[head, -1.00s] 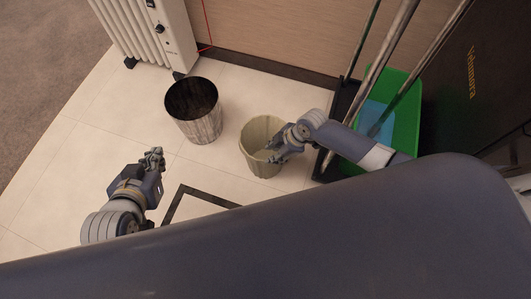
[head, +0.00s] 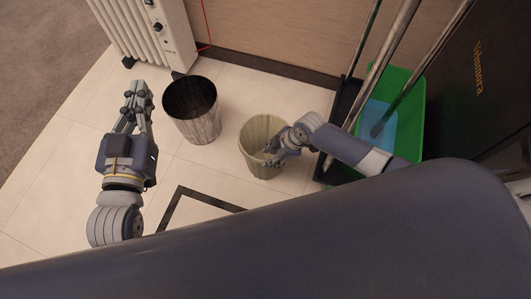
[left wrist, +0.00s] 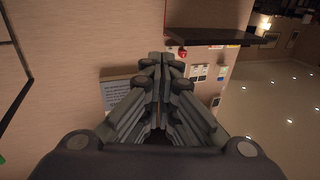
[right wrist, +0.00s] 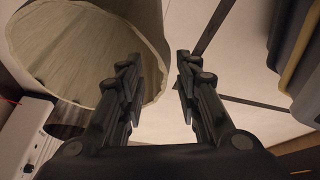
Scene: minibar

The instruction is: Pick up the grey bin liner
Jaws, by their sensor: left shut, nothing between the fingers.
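A pale grey-beige bin-shaped container (head: 260,170), open at the top and faintly ribbed, stands upright on the floor. I cannot tell whether it is the grey bin liner or has a liner in it. My right gripper (head: 273,153) is at its right rim. In the right wrist view the container (right wrist: 80,40) fills the upper left, and my right gripper (right wrist: 158,75) is open, its rim edge showing between the fingers. My left gripper (head: 138,92) is shut and empty, left of a dark bin; its closed fingers show in the left wrist view (left wrist: 160,65).
The dark mottled grey bin (head: 203,127) stands behind and left of the pale one. A white radiator (head: 177,40) is at the back left. A green bucket (head: 408,140) with upright poles stands at the right.

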